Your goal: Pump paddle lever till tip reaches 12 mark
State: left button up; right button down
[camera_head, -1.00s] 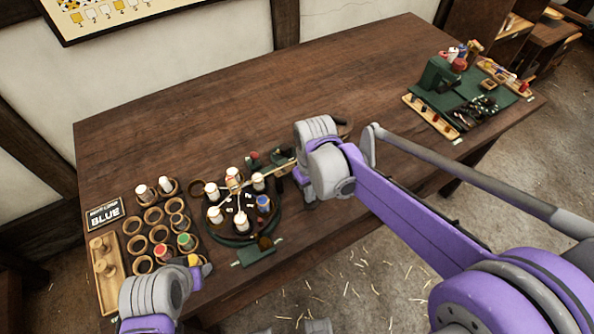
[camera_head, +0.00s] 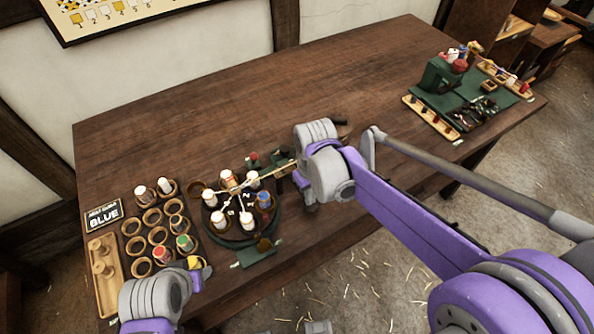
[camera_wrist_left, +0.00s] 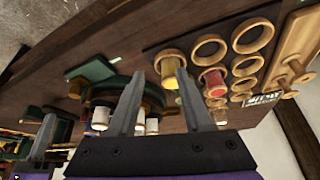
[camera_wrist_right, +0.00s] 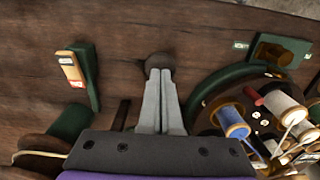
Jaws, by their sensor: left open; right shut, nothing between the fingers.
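My right gripper (camera_wrist_right: 160,85) is shut and empty. In the right wrist view its fingertips are at a dark rounded knob (camera_wrist_right: 158,62), perhaps the paddle end; whether they touch is unclear. My right arm hides this spot in the head view. A round turntable (camera_wrist_right: 205,88) carrying several upright bobbins stands beside it and also shows in the head view (camera_head: 238,240). A small green post with a pale marked strip (camera_wrist_right: 72,68) is at the left; its marks are unreadable. My left gripper (camera_wrist_left: 157,88) is open and empty, near the bobbin rack's front edge.
The dark rack with wooden rings (camera_head: 132,227) holds some bobbins, left of the turntable. A "BLUE" sign (camera_head: 104,213) and a peg tray (camera_head: 107,285) are at far left. A green board (camera_head: 450,100) lies at the table's right end. The table's middle back is clear.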

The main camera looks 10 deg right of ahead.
jog(key=shift+w+a+r+p, duration=0.1)
jog(key=shift+r+p, duration=0.95)
jog(key=shift+r, duration=0.6)
jog(key=shift+w+r+p, duration=0.1)
jog(key=shift+r+p, duration=0.95)
jog(key=shift+r, duration=0.55)
pick_arm(q)
jog(key=r, duration=0.2)
jog(key=w+r, duration=0.1)
jog(key=r, duration=0.2)
jog(key=shift+w, duration=0.15)
jog(key=shift+f, duration=0.2)
pick_arm(e)
jog(key=shift+f, duration=0.2)
